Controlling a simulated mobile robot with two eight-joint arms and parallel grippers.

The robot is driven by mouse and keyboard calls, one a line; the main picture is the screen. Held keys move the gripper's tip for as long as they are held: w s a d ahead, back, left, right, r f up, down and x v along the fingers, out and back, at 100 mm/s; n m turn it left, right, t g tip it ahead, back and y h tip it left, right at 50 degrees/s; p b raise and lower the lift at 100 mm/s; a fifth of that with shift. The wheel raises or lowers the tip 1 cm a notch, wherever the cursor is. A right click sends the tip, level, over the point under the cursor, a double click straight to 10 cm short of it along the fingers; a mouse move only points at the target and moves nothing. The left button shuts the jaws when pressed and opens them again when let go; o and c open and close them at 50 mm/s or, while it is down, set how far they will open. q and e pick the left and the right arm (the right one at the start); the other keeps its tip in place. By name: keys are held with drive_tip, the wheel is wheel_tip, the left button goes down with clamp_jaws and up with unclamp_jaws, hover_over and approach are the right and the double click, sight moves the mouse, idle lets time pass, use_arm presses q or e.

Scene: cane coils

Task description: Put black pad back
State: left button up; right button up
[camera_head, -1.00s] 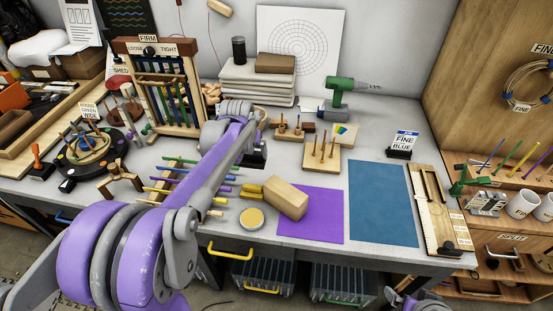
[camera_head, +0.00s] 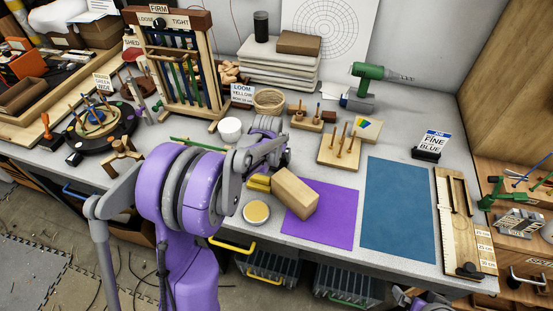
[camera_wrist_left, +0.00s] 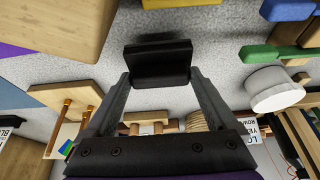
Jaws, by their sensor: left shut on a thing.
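My left gripper (camera_wrist_left: 158,75) is shut on a black pad (camera_wrist_left: 160,62), which sits across its fingertips in the left wrist view. The pad is a small dark slab and appears just above the grey table. In the head view my left gripper (camera_head: 275,155) is over the table behind the wooden block (camera_head: 295,192), partly covered by my own arm. The pad cannot be made out clearly there. My right gripper does not show.
A yellow block (camera_head: 258,183) and a round yellow-topped tin (camera_head: 256,212) are beside the wooden block. A purple sheet (camera_head: 335,218) and blue sheet (camera_head: 398,210) lie to the right. A white cup (camera_head: 230,129), woven basket (camera_head: 269,101) and peg board (camera_head: 338,152) stand nearby.

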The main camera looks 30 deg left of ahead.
use_arm(q)
drive_tip(key=shift+f, duration=1.05)
drive_tip(key=shift+f, duration=0.25)
drive_tip(key=o, duration=0.9)
drive_tip(key=shift+c, duration=0.2)
drive_tip(key=shift+r, duration=0.1)
